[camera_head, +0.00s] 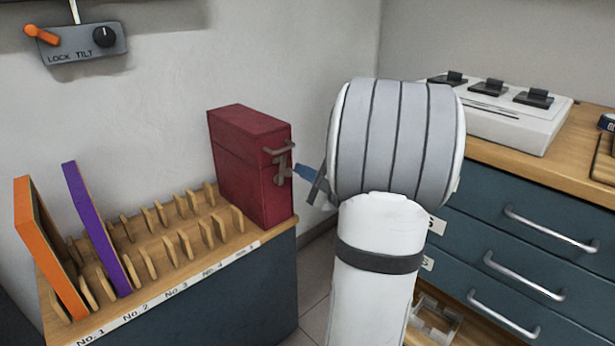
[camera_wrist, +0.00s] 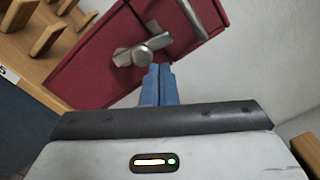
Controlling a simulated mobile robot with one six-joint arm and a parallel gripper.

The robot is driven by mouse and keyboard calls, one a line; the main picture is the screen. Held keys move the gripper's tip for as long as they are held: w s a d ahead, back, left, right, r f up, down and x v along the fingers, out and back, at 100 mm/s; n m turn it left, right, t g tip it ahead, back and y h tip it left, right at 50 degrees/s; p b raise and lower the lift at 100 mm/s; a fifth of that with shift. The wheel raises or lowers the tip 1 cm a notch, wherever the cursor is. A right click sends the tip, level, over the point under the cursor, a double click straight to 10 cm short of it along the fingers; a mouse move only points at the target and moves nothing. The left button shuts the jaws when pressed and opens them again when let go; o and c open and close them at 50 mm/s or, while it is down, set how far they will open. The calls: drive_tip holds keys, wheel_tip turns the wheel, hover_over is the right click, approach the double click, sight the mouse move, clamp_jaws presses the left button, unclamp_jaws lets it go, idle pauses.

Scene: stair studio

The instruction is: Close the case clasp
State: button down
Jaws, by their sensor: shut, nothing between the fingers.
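The case is a dark red upright box (camera_head: 240,165) standing at the right end of the wooden rack; it also shows in the wrist view (camera_wrist: 95,65). Its metal clasp (camera_head: 281,160) is on the side facing my arm. In the wrist view the clasp shows as a round-ended knob and bar (camera_wrist: 142,50) with another metal piece (camera_wrist: 190,18) nearer the lid seam. My gripper (camera_head: 297,171) is shut with blue fingertips pressed together. In the wrist view the fingertips (camera_wrist: 157,72) are right at the lower edge of the knob; I cannot tell whether they touch it.
The wooden slotted rack (camera_head: 165,262) holds an orange panel (camera_head: 45,245) and a purple panel (camera_head: 95,228) at left. A grey lock and tilt box (camera_head: 85,45) is on the wall. A blue drawer cabinet (camera_head: 530,215) with a white switch box (camera_head: 505,110) stands at right.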

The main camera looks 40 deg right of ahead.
drive_tip(key=s+d+p, duration=0.3)
drive_tip(key=s+d, duration=0.2)
drive_tip(key=s, duration=0.5)
drive_tip(key=shift+s+r, duration=0.2)
drive_tip(key=shift+r, duration=0.25)
drive_tip(key=shift+d, duration=0.1)
